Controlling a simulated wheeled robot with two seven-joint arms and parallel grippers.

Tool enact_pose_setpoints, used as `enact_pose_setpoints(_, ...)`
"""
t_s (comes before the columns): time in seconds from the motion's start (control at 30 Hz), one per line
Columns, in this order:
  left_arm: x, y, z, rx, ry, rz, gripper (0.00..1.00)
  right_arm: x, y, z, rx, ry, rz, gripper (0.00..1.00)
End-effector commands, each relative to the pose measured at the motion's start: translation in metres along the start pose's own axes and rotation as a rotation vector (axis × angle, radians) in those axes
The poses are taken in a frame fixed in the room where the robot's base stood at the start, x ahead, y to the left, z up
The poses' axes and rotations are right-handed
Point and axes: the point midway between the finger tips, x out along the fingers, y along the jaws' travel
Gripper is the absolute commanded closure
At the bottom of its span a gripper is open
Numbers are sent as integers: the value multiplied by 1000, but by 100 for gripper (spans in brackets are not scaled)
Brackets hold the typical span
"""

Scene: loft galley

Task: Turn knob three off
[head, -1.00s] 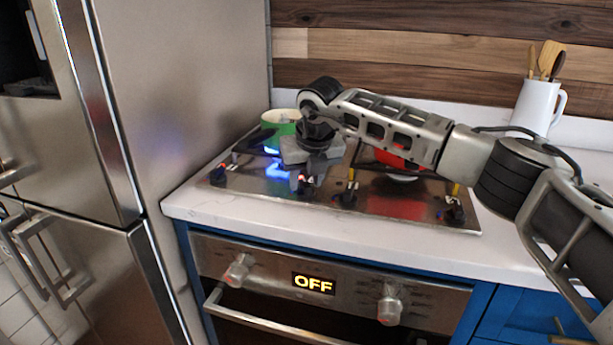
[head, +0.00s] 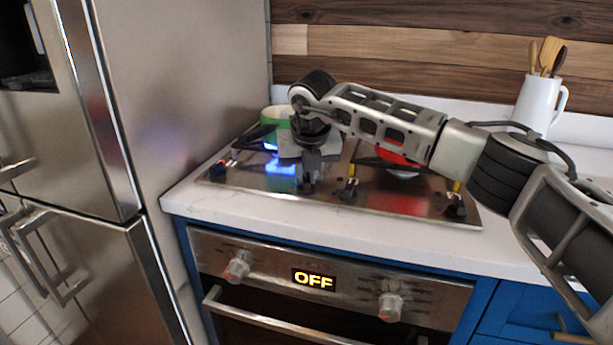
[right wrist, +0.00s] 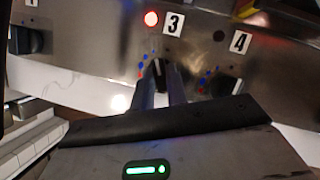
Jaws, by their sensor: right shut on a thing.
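The steel cooktop (head: 380,203) has a row of dark knobs along its front. My right gripper (head: 307,186) points down at the front of the cooktop. In the right wrist view its two fingers (right wrist: 160,92) are shut on knob three (right wrist: 158,72), the knob just below the label "3" (right wrist: 174,24). A round light (right wrist: 151,18) beside that label glows red. The label "4" (right wrist: 241,42) and a dark, unlit spot stand to the right. In the head view the gripper largely hides knob three. My left gripper is not in view.
A green pot (head: 275,120) stands at the back left of the cooktop, with blue glow near it. A red pan (head: 398,157) lies partly behind my right arm. Another knob (head: 347,188) is close right of the gripper. A steel fridge (head: 190,100) borders the left.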

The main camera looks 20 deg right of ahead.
Motion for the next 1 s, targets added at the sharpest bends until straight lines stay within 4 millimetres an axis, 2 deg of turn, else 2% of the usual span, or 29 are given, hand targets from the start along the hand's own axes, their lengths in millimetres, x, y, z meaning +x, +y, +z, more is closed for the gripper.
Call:
enact_pose_setpoints(0.3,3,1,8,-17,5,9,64,0,2,1,221,-4,-91,100)
enact_pose_setpoints(0.5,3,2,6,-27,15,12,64,0,3,1,333,-4,-138,100)
enact_pose_setpoints(1.0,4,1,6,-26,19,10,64,-1,2,2,433,-5,-177,100)
